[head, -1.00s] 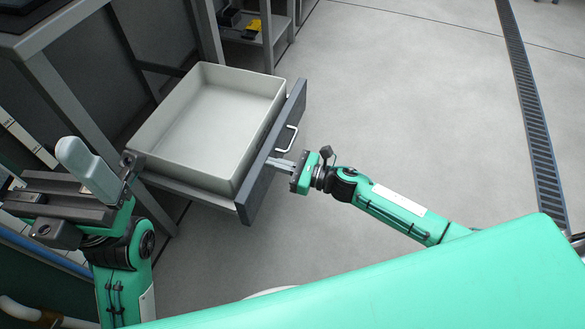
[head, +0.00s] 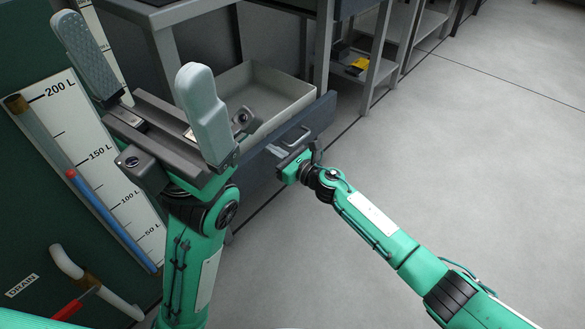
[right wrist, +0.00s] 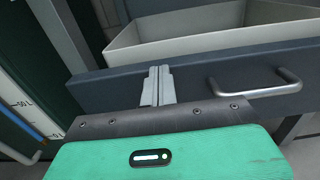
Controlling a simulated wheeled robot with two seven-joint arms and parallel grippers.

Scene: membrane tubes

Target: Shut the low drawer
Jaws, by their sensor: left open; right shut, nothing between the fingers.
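The low drawer's grey tray (head: 262,92) sticks part way out from under the bench in the head view. Its dark front panel (head: 308,124) has a metal bar handle (head: 296,138), which also shows in the right wrist view (right wrist: 255,90). My right gripper (head: 278,151) is at the front panel. In the right wrist view its shut, empty fingers (right wrist: 157,84) point at the panel left of the handle and appear to touch it. My left gripper (head: 142,85) is open and empty, raised nearer the camera, and covers the drawer's left part.
The bench leg (head: 322,45) stands beside the drawer. A green tank with a litre scale (head: 100,160) and a drain pipe (head: 90,280) is on the left. A shelf with a yellow item (head: 358,66) is behind. The floor (head: 480,150) on the right is clear.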

